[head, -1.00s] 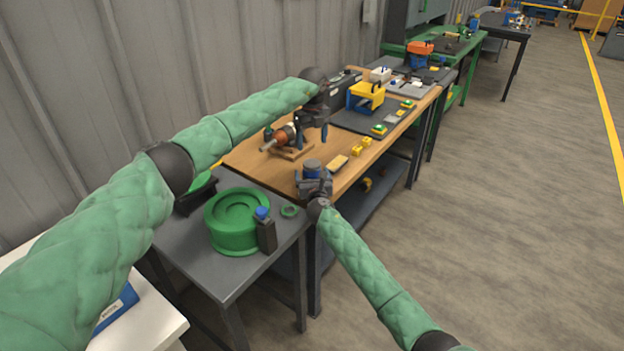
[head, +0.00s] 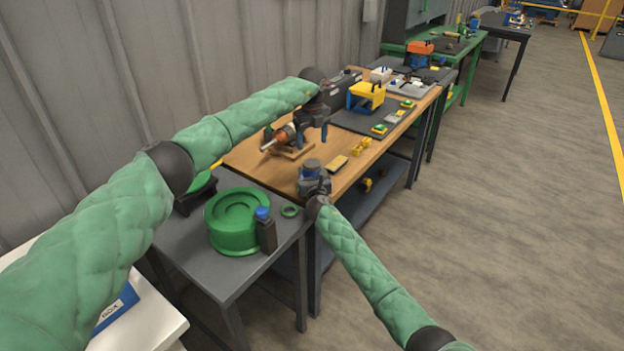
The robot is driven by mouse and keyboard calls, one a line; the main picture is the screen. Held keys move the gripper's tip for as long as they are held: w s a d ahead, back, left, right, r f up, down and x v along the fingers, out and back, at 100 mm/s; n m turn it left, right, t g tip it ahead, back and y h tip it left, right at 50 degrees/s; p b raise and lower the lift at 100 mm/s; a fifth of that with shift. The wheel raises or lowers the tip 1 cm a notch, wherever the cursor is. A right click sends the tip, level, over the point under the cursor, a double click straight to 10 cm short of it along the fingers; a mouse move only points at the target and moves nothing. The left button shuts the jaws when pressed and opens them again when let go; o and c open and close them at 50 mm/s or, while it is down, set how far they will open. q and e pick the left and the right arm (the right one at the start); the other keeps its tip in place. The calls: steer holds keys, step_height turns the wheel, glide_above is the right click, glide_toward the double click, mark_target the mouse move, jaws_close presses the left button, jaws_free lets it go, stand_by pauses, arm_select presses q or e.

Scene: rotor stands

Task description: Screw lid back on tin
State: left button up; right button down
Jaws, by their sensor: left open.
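My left gripper (head: 312,130) is open, with dark blue fingers pointing down over the wooden bench, beside the orange and silver rotor. Nothing shows between its fingers. A small round tin-like thing with a grey top and blue side (head: 312,170) is at the bench's near edge. My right gripper (head: 314,186) is right at it, seen from behind. Its fingers are hard to make out, so I cannot tell whether it grips the thing. I cannot tell whether the grey top is the lid or how it sits. The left gripper is apart from it, farther back.
The rotor (head: 279,137) lies on a wooden stand (head: 291,152). Yellow pieces (head: 362,146) and a flat tan block (head: 337,162) lie on the wooden bench (head: 248,158). A green round container (head: 234,222) and a dark bottle with blue cap (head: 265,230) stand on the grey table (head: 222,282).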

mark_target(312, 163)
arm_select(q)
steer(key=m, duration=0.4)
steer(key=shift+f, duration=0.15)
stand_by(0.4)
steer(key=shift+f, duration=3.9)
